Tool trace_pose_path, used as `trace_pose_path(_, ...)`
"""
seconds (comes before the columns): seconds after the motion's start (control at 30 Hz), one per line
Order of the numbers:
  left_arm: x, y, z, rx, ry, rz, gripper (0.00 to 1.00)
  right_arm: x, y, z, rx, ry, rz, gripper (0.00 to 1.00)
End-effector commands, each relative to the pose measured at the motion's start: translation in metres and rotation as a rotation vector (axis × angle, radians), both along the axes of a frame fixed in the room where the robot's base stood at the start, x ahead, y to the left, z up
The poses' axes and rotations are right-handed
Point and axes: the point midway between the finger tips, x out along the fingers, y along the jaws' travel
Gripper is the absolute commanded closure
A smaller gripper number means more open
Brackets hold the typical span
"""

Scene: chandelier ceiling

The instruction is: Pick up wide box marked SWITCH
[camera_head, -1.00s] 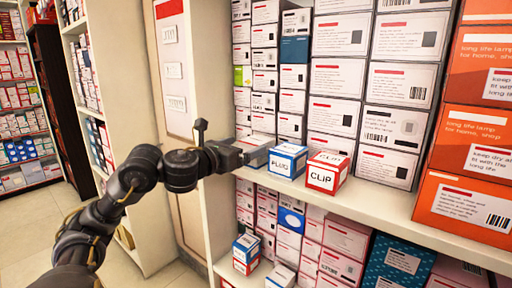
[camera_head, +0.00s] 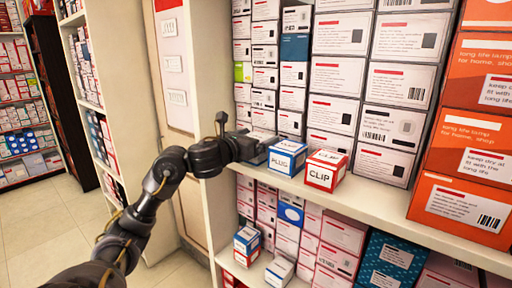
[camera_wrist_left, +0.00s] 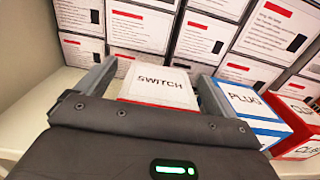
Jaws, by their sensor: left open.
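The wide box marked SWITCH (camera_wrist_left: 160,82) is white with a red lower edge. In the left wrist view it stands between the two fingers of my left gripper (camera_wrist_left: 150,88), which is open around it. In the head view my left gripper (camera_head: 258,149) is at the shelf, left of the blue PLUG box, and hides most of the SWITCH box. I cannot tell whether the fingers touch the box. My right gripper is not in view.
The blue PLUG box (camera_head: 287,158) stands close to the right finger, and the red CLIP box (camera_head: 326,170) is right of it. Stacked white boxes (camera_head: 333,114) stand behind. Orange lamp boxes (camera_head: 466,209) fill the right. The shelf front (camera_head: 360,199) is bare.

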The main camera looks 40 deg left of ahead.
Motion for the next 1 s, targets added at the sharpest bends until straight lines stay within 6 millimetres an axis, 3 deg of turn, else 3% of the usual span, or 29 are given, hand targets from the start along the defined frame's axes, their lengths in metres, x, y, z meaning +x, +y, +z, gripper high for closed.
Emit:
trace_pose_path(0.03,0.000,0.000,0.000,0.000,0.000,0.000,0.06,0.000,0.000,0.000,0.000,0.000,0.000,0.64)
trace_pose_path(0.43,0.000,0.000,0.000,0.000,0.000,0.000,0.57,0.000,0.000,0.000,0.000,0.000,0.000,0.64)
trace_pose_path(0.77,0.000,0.000,0.005,0.000,-0.001,0.000,0.57,0.000,0.000,0.000,0.000,0.000,0.001,0.64)
trace_pose_path(1.0,-0.001,0.001,0.036,0.004,-0.006,0.001,0.57,0.000,0.000,0.002,0.000,0.000,0.001,0.64)
